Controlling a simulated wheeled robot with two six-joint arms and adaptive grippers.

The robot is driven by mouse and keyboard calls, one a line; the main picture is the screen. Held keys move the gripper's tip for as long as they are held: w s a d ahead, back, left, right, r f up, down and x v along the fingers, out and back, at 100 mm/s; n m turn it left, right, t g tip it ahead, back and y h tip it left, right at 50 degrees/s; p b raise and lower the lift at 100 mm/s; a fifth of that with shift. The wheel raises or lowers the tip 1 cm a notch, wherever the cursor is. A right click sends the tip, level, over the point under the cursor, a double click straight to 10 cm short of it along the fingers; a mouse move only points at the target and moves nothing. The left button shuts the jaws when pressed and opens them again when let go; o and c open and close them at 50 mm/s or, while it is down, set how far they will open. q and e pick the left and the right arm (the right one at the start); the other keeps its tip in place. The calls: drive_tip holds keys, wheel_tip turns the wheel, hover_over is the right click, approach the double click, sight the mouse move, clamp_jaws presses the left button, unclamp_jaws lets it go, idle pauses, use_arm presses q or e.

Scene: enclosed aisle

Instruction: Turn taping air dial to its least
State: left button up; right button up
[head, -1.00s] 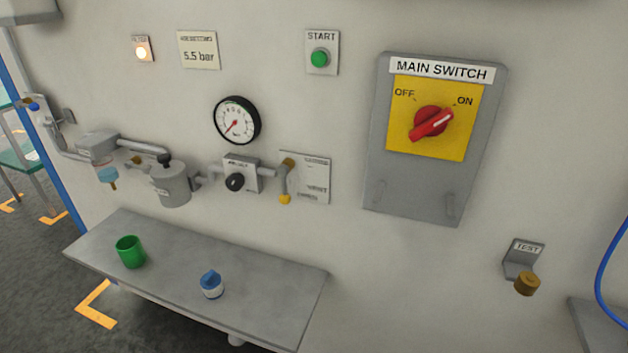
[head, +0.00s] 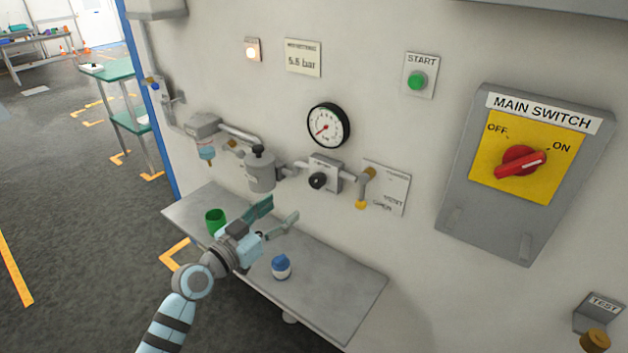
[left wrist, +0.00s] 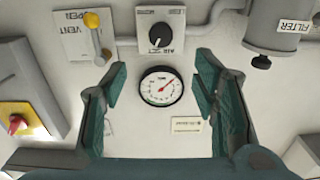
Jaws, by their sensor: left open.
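The air dial is a black round knob on a grey square block on the wall pipe (head: 318,180). It also shows at the top of the left wrist view (left wrist: 167,36), with small lettering by it and a pale pointer mark. My left gripper (head: 275,215) is open and empty, over the shelf, below and to the left of the dial and apart from it. In the left wrist view its two dark green fingers (left wrist: 160,88) stand wide apart, with the round gauge (left wrist: 162,87) visible between them and the dial above. My right gripper is not in view.
A grey shelf (head: 340,288) below holds a green cup (head: 215,221) and a blue-topped white item (head: 281,267). A filter canister (head: 260,172) and a yellow-ended vent lever (head: 364,188) flank the dial. The main switch panel (head: 485,225) is to the right.

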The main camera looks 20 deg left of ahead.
sight(314, 184)
use_arm(q)
drive_tip(key=x, duration=0.4)
drive_tip(key=b+x, duration=0.1)
drive_tip(key=x, duration=0.8)
drive_tip(key=shift+a+f, duration=0.1)
drive_tip(key=shift+f, duration=0.2)
drive_tip(key=shift+w+b, duration=0.3)
drive_tip(key=shift+w, duration=0.1)
drive_tip(key=shift+r, duration=0.1)
drive_tip(key=shift+c, duration=0.6)
drive_tip(key=c, duration=1)
drive_tip(key=shift+c, duration=0.2)
